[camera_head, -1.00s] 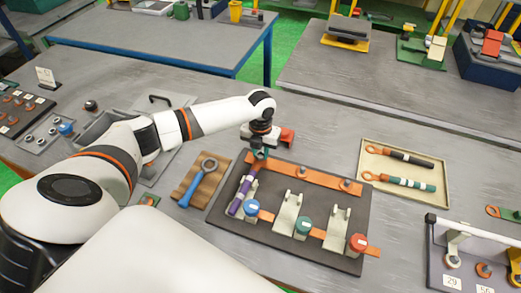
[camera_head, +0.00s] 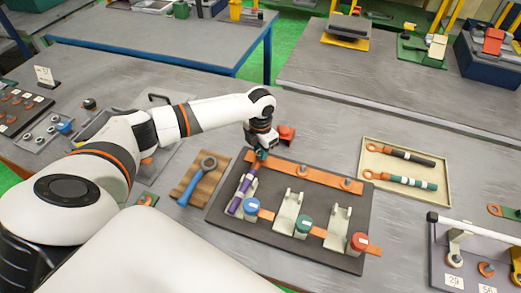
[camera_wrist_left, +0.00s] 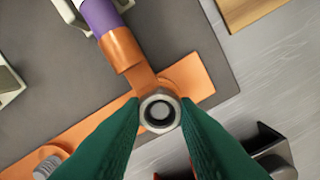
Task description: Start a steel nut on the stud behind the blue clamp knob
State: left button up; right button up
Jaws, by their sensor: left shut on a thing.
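My left gripper (camera_head: 261,155) is at the far left end of the copper bar (camera_head: 300,175), behind the blue clamp knob (camera_head: 251,205). In the left wrist view its green fingers (camera_wrist_left: 160,110) are shut on a steel nut (camera_wrist_left: 160,94). The nut lies in line with the copper lug end of the purple cable (camera_wrist_left: 100,14). A dark round core shows inside the nut; I cannot tell whether the stud has entered it. The purple cable also shows in the head view (camera_head: 241,193), lying in the blue-knob clamp. My right gripper is out of view.
Green (camera_head: 304,225) and red (camera_head: 358,241) clamp knobs sit to the right on the dark board (camera_head: 270,228). A tray (camera_head: 442,198) holds two cables further right. A blue ring tool (camera_head: 191,190) lies on a wooden block at left. A red object (camera_head: 286,132) stands just behind.

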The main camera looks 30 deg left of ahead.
pick_arm(q)
jog(key=o, duration=0.9)
jog(key=shift+f, duration=0.2)
jog(key=shift+o, duration=0.2)
jog(key=shift+r, duration=0.2)
notch_tip(320, 180, up, 7)
jog(key=p, duration=0.6)
jog(key=shift+f, duration=0.1)
